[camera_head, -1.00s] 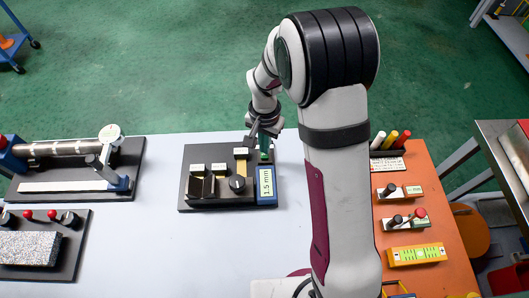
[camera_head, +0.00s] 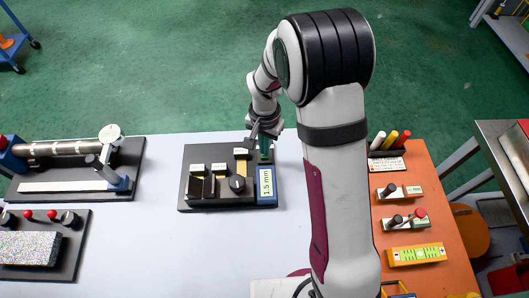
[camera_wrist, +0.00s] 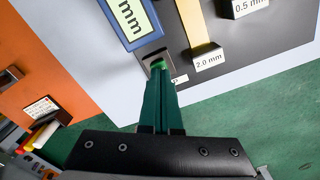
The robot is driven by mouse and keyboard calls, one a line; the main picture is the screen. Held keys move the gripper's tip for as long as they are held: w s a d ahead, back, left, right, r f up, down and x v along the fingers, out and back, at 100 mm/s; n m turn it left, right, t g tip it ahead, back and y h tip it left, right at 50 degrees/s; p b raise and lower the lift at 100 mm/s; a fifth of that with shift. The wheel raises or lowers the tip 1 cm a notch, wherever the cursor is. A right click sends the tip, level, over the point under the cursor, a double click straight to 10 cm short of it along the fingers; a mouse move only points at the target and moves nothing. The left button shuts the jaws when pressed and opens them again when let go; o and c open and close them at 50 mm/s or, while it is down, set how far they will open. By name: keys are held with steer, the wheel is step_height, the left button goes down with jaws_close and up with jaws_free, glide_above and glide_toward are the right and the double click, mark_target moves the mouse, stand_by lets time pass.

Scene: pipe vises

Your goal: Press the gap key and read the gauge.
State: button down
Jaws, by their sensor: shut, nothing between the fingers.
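A black board (camera_head: 190,190) on the pale table carries the blue gauge (camera_head: 266,186). Its display reads 1.5 mm in the head view. The gauge (camera_wrist: 131,19) also shows in the wrist view, with only "mm" in frame. My gripper (camera_head: 264,155) is shut and empty, pointing down at the board just behind the gauge. I cannot tell how far the key is pressed.
A yellow strip (camera_wrist: 201,25) with a 2.0 mm tag (camera_wrist: 208,58) lies beside the key. A black knob (camera_head: 237,184) stands left of the gauge. Other black fixtures (camera_head: 130,160) are at the left. An orange panel (camera_head: 440,240) lies right of my arm.

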steer(key=shift+f, duration=0.65)
step_height(320, 180, up, 10)
stand_by(0.5)
steer(key=s+d+r+y, duration=0.1)
steer(key=s+r, duration=0.3)
steer(key=s, duration=0.8)
steer(key=s+d+r, duration=0.3)
steer(key=s+r, duration=0.1)
steer(key=s, duration=0.9)
steer(key=shift+d+r+y, duration=0.2)
steer(key=shift+y, duration=0.2)
